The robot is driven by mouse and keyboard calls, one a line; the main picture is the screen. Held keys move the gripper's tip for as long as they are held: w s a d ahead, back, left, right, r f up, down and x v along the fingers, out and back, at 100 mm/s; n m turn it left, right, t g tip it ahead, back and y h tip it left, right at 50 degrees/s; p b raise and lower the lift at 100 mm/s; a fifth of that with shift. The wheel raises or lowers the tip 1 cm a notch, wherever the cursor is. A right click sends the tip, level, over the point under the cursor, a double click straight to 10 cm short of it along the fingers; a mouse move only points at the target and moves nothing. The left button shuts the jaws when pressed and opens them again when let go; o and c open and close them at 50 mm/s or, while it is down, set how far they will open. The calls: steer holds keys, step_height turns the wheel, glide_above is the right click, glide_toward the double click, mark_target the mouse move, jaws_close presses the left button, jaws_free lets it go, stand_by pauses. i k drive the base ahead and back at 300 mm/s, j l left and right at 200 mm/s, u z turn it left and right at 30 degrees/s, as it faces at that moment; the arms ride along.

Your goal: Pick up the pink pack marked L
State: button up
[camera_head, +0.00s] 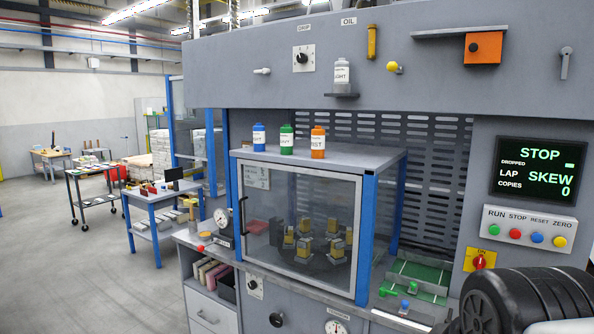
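I cannot make out a pink pack marked L for sure. A row of upright packs (210,274) in pinkish, beige and dark tones stands in an open bay on the machine's left front, below the worktop. They are too small for any letter to be read. A dark ribbed part of what looks like my own arm fills the lower right corner. My gripper's fingers are not in view.
A clear-walled cabinet (303,221) with blue posts holds several yellow-and-grey blocks. Blue (258,138), green (286,140) and orange (318,143) bottles stand on top. A screen (537,169) reads STOP. Open floor (60,265) lies left, with a blue-legged table (155,195).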

mark_target(212, 277)
steer(key=i+j, duration=0.45)
steer(key=j, duration=0.15)
steer(key=i+j, duration=0.4)
steer(key=j, duration=0.2)
steer(key=i+j, duration=0.45)
steer(key=j, duration=0.15)
steer(key=i+j, duration=0.45)
steer(key=j, duration=0.15)
steer(key=i+j, duration=0.15)
steer(key=j, duration=0.2)
steer(key=i+j, duration=0.15)
steer(key=j, duration=0.2)
steer(key=i+j, duration=0.15)
steer(key=j, duration=0.2)
steer(key=k+l+u, duration=0.1)
steer(key=l, duration=0.25)
steer(key=k+l, duration=0.25)
steer(key=k+l+u, duration=0.15)
steer(key=l, duration=0.3)
steer(key=k+u, duration=0.25)
steer(key=k, duration=0.75)
steer(key=i+j, duration=0.15)
steer(key=j, duration=0.1)
